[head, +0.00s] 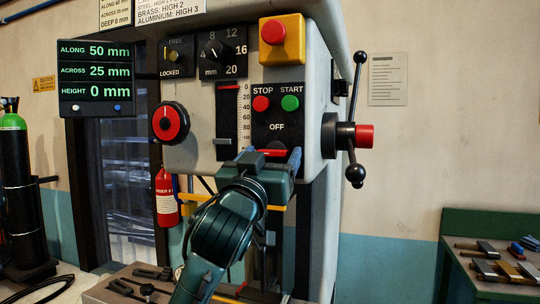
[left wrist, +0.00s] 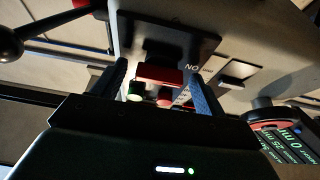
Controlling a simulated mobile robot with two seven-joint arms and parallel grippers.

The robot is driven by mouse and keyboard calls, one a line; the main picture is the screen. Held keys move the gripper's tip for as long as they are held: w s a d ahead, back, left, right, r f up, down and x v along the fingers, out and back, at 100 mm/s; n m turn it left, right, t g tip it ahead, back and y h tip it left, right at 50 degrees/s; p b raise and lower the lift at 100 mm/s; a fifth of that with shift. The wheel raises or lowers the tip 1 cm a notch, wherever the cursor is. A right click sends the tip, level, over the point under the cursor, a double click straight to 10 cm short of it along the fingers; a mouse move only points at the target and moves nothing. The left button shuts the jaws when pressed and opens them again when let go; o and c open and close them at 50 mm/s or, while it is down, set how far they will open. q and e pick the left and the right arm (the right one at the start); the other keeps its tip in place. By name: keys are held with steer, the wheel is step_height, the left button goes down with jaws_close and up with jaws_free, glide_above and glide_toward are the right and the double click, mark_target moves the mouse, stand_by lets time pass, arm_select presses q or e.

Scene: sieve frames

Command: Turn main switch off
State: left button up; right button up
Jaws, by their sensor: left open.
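The main switch (head: 273,152) sits low on the dark control plate, below the word OFF. Its red handle lies about level, and my left gripper hides part of it. The red handle (left wrist: 160,77) also shows in the left wrist view, with an upside-down ON label beside its right end. My left gripper (head: 268,157) is in front of the switch. It is open, with one finger at each end of the handle; I cannot tell whether they touch it. My right gripper is not in view.
Red STOP (head: 261,103) and green START (head: 290,103) buttons sit just above the switch. A yellow box with a red button (head: 281,42) is higher up. A black lever handle (head: 355,130) stands out at the right. A red-rimmed knob (head: 170,122) is at the left.

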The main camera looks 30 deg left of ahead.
arm_select(q)
steer(key=c, duration=1)
steer(key=shift+m, duration=0.3)
steer(key=m+h, duration=0.1)
steer(key=m, duration=0.2)
steer(key=m+h, duration=0.2)
steer(key=m, duration=0.1)
steer(key=shift+a, duration=0.15)
steer(key=m+h, duration=0.1)
steer(key=m, duration=0.2)
steer(key=m+h, duration=0.2)
steer(key=m, duration=0.1)
steer(key=shift+s+a+r+g+h, duration=0.1)
steer(key=shift+g+h, duration=0.2)
steer(key=shift+g, duration=0.1)
steer(key=m+g, duration=0.1)
steer(key=m, duration=0.1)
steer(key=m+h, duration=0.1)
steer(key=m, duration=0.2)
steer(key=shift+r+m+g, duration=0.15)
steer(key=shift+m+g, duration=0.15)
steer(key=shift+g, duration=0.1)
steer(key=shift+m+g+h, duration=0.3)
steer(key=shift+m+g, duration=0.5)
steer(key=shift+m, duration=1.4)
